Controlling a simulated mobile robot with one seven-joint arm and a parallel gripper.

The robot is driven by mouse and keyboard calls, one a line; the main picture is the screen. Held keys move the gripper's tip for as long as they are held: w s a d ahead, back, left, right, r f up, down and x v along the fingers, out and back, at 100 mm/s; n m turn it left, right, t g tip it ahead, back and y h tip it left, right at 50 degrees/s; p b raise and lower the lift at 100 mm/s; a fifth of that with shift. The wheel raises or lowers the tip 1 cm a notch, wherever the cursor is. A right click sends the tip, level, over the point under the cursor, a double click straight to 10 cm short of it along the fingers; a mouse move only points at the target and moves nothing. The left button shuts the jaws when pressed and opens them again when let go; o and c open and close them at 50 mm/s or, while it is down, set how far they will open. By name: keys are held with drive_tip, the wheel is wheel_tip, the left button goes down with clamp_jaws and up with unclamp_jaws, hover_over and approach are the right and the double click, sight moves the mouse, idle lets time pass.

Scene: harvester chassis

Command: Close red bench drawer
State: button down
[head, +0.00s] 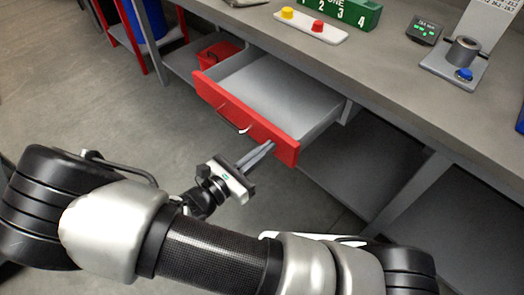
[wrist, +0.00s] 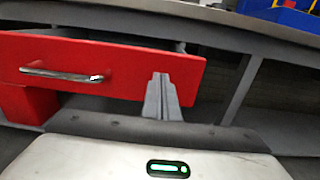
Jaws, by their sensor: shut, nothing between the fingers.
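The red bench drawer (head: 243,118) is pulled out from under the grey bench, and its grey inside shows empty in the head view. Its red front with a silver bar handle (wrist: 61,74) fills the left of the wrist view. My gripper (head: 269,145) is shut and empty. Its fingertips are in front of the drawer front, right of the handle and toward the right end. In the wrist view the closed fingers (wrist: 161,78) overlap the red front (wrist: 120,60). I cannot tell whether they touch it.
The bench top (head: 385,75) above holds a white strip with yellow and red buttons (head: 311,26), a green numbered block (head: 340,12), a small display (head: 424,31) and a metal cylinder fixture (head: 462,52). A red bin (head: 216,54) sits left of the drawer. Floor at left is clear.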

sight(315, 117)
drive_tip(key=p+x, duration=0.3)
drive_tip(key=x, duration=1.8)
drive_tip(key=shift+d, duration=0.3)
drive_tip(key=shift+w+d, duration=0.2)
drive_tip(key=shift+w, duration=0.2)
drive_tip(key=shift+r, duration=0.1)
